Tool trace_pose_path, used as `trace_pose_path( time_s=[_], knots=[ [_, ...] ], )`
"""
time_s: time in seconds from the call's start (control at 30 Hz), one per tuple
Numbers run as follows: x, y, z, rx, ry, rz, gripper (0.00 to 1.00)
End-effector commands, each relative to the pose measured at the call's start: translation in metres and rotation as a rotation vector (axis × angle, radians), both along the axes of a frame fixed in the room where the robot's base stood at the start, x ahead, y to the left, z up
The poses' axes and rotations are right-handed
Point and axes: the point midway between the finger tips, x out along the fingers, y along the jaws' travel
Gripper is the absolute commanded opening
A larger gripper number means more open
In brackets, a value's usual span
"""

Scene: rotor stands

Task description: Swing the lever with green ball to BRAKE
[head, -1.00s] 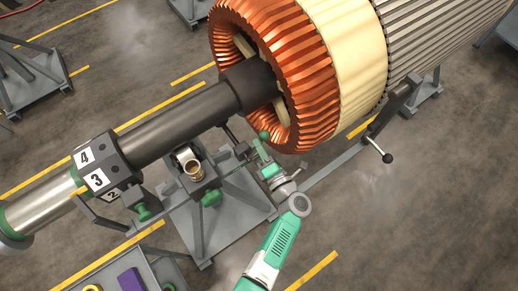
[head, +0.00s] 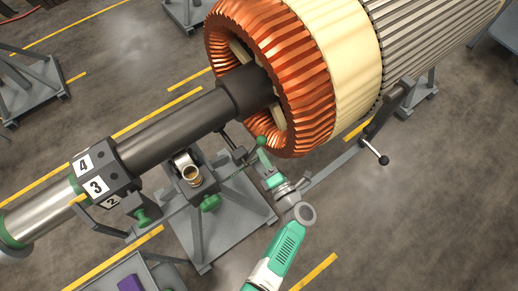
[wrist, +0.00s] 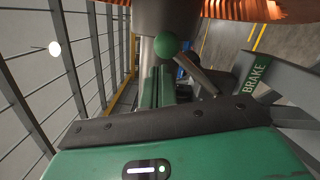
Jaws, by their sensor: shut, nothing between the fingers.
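The lever's green ball (head: 262,141) stands beside the front stand, below the dark shaft and near the copper winding. In the wrist view the green ball (wrist: 167,45) sits just beyond my fingers, and a grey rod (wrist: 205,80) runs from near it down to the right. My gripper (head: 260,163) is close below the ball in the head view. Its fingers (wrist: 160,84) are shut with nothing between them. I cannot tell whether they touch the lever.
The large rotor (head: 340,65) and its shaft (head: 180,130) lie above the stand (head: 205,245). A brass ring (head: 193,175) and green knobs (head: 210,203) are left of my gripper. A black-ball lever (head: 384,160) is at right. Floor at lower right is clear.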

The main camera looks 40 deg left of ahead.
Motion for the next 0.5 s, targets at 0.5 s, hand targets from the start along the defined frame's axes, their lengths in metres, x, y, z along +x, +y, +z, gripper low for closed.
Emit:
trace_pose_path(
  time_s=[0.5],
  knots=[
    [-0.035, -0.062, 0.004, 0.001, 0.000, 0.017, 0.00]
  ],
)
